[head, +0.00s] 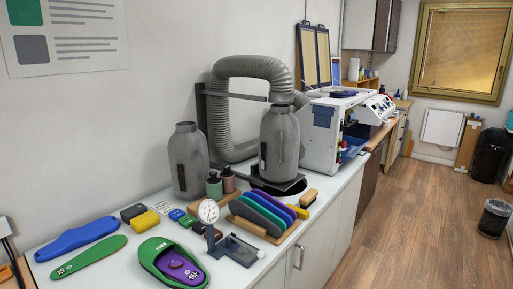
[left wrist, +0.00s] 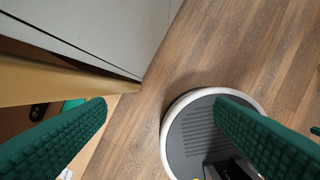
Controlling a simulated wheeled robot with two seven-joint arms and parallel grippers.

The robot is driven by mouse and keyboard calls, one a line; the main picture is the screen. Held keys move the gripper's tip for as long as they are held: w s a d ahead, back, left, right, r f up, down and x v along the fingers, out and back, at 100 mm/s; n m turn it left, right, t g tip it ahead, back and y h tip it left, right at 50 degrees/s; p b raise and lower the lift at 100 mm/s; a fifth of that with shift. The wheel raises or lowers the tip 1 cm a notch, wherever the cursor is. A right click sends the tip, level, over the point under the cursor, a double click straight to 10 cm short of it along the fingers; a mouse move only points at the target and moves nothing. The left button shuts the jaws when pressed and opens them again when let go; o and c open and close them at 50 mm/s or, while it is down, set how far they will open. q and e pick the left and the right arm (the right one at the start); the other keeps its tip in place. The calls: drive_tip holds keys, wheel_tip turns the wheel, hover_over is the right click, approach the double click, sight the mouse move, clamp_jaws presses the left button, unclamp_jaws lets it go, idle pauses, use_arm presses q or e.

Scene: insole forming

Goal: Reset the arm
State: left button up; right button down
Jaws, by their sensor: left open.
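My left gripper (left wrist: 160,105) shows in the left wrist view as two green, ribbed fingers set wide apart with nothing between them. It hangs over the wood floor (left wrist: 150,110), beside a grey cabinet front (left wrist: 110,30) and a tan board edge (left wrist: 60,82). Neither gripper shows in the head view. My right gripper is in no frame.
In the head view, the white counter (head: 75,205) holds a blue insole (head: 77,238), a green insole (head: 88,258), a green shoe (head: 150,262), a dial gauge (head: 208,212), an insole rack (head: 240,222) and grey canisters (head: 188,160).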

use_arm(q)
drive_tip(key=s+a+f+g, duration=0.1)
drive_tip(key=s+f, duration=0.8)
drive_tip(key=f, duration=0.2)
drive_tip(key=s+a+f, duration=0.2)
drive_tip(key=s+f, duration=0.7)
drive_tip(key=f, duration=0.3)
drive_tip(key=shift+s+a+f+g, duration=0.15)
drive_tip(key=shift+s+f+g, duration=0.1)
drive_tip(key=shift+s+g, duration=0.15)
